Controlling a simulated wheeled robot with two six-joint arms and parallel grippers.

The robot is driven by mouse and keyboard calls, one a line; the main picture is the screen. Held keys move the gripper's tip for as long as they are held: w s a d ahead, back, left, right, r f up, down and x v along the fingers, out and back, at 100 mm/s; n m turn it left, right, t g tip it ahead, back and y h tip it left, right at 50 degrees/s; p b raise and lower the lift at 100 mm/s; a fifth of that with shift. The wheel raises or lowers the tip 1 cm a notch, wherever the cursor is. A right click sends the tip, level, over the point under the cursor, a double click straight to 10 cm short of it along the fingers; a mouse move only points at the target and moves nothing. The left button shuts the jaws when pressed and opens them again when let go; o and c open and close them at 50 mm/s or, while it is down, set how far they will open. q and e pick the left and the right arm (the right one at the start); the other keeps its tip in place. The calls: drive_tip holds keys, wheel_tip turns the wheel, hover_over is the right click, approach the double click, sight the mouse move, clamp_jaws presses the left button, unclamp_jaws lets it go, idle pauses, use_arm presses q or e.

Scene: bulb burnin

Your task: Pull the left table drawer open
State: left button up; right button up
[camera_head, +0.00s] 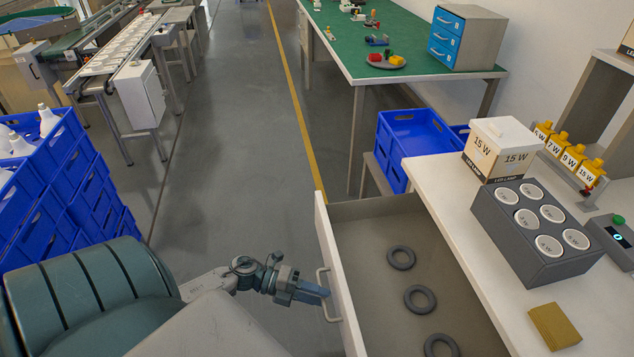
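The table drawer (375,210) stands pulled out far from under the white worktable (440,210), at the lower middle of the head view. Its pale front panel (332,262) faces left and carries a grey bar handle (321,274). My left gripper (322,293) is at the handle, with its blue fingers close together over the bar and the handle between them. The fingers hide part of the bar. My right gripper is not in view.
Several dark rings (419,298) lie in the drawer. On the worktable are a grey bulb holder (530,262), a 15 W box (500,150) and a tan block (554,326). Blue crates (405,140) stand behind the drawer. The floor left of the drawer is clear.

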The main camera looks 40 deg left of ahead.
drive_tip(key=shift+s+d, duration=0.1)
